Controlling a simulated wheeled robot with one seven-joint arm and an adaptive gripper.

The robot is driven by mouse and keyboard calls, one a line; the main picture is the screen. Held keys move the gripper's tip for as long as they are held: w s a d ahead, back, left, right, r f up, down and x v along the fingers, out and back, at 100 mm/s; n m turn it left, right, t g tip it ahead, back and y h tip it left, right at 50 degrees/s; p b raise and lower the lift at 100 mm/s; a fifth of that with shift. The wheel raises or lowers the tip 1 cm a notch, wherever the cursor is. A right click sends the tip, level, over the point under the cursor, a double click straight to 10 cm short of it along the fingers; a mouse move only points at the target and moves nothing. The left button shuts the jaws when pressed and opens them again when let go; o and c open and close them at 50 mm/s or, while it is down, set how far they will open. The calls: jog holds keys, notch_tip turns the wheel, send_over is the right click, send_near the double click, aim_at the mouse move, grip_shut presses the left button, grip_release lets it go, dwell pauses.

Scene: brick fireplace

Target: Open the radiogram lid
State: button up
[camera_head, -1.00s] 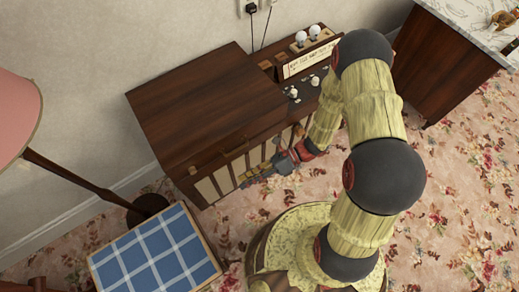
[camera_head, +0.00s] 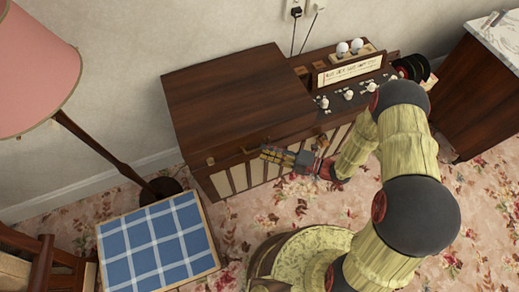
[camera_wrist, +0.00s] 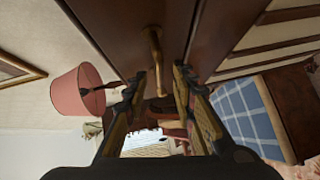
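The radiogram (camera_head: 225,165) stands against the wall, and its dark wooden lid (camera_head: 235,95) lies flat and closed over the left part. A small brass handle (camera_wrist: 154,55) on the front edge shows in the wrist view, just ahead of my fingers. My gripper (camera_head: 270,153) is at the front of the radiogram, close below the lid's front edge. In the wrist view my gripper (camera_wrist: 155,90) has its two fingers apart, with the handle's lower end around the gap between the tips. I cannot tell whether the fingers touch the handle.
A blue checked table (camera_head: 155,250) stands in front at the left. A floor lamp with a pink shade (camera_head: 35,70) is left of the radiogram. A marble-topped cabinet (camera_head: 480,90) is at the right. Open carpet lies in front.

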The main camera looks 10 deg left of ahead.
aim_at(259, 149)
jog(key=shift+b+x, duration=0.4)
jog(key=shift+x, duration=1.5)
grip_shut()
